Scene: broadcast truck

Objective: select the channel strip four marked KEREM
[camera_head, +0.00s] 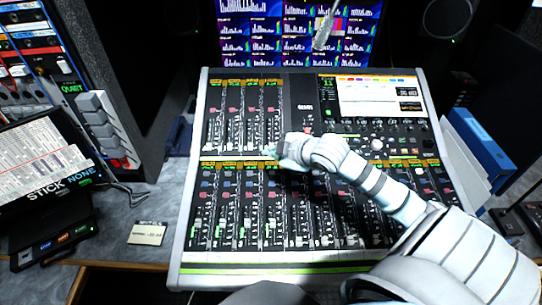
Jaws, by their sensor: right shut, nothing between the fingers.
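The mixing console (200,268) stands in the middle of the desk with a bank of strips at the upper left and a longer row below. The strip labels are too small to read, so I cannot tell which one says KEREM. The fourth strip of the upper bank (273,110) has a small orange label at its top. My right gripper (268,150) is shut and empty at the lower end of that strip. I cannot tell whether its tip touches the panel. My right forearm covers part of the middle and right of the console. My left gripper is not in view.
A wall of level-meter screens (250,30) stands behind the console. The console's own lit screen (368,95) is at its upper right. A tilted panel (45,155) and a box with grey buttons (105,128) are at left. A blue binder (482,140) stands at right.

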